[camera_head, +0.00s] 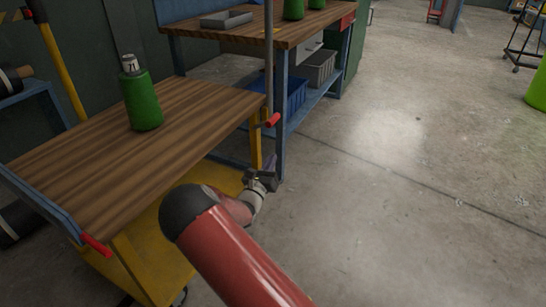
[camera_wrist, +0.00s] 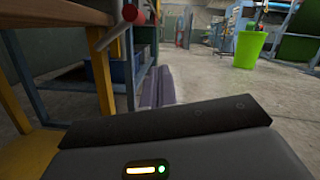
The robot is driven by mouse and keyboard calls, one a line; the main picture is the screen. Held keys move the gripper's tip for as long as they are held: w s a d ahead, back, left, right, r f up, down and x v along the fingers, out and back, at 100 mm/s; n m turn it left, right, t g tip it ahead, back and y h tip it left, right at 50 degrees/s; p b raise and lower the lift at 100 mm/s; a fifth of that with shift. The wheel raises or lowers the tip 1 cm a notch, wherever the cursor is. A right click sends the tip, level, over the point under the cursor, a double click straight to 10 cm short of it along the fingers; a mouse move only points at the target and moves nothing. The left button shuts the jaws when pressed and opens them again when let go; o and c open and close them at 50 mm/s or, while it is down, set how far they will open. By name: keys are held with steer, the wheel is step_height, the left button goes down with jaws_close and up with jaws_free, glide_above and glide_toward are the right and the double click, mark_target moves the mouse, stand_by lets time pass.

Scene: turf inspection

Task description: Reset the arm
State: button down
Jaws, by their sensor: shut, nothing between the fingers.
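My gripper (camera_head: 269,164) is low beside the right end of the wooden-topped yellow cart (camera_head: 95,128), over the floor near a blue bench leg. Its grey fingers also show in the wrist view (camera_wrist: 159,86), beyond the dark gripper body. The fingers are together with nothing held. My red arm reaches up from the bottom of the head view and bends at a dark joint in front of the cart.
A green bottle (camera_head: 142,101) stands on the cart. Red-tipped handles (camera_head: 272,120) stick out from the cart's right end. A workbench (camera_head: 270,36) with a blue bin (camera_head: 291,97) and a grey bin (camera_head: 319,68) stands behind. Open concrete floor (camera_head: 420,190) lies to the right.

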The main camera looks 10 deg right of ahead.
stand_by(0.4)
steer(key=s+d+r+m+g, duration=0.5)
steer(key=s+d+m+g, duration=0.25)
steer(key=s+m, duration=0.25)
steer(key=s+d+r+m+g, duration=0.4)
steer(key=s+d+m+g, duration=0.3)
steer(key=s+d+m, duration=0.25)
steer(key=s+a+r+m+t+y, duration=0.1)
steer(key=s+a+r+m+y, duration=0.1)
steer(key=s, duration=0.5)
steer(key=s+a+r+m+t+y, duration=0.1)
steer(key=s+a+r+m+y, duration=0.2)
steer(key=s+a+m+y, duration=0.2)
steer(key=s+a+r+m+t+y, duration=0.1)
steer(key=s+a+m+y, duration=0.3)
steer(key=s, duration=0.6)
steer(key=shift+s+a+r+m, duration=0.25)
steer(key=shift+a+r+m, duration=0.65)
steer(key=shift+a+m, duration=0.15)
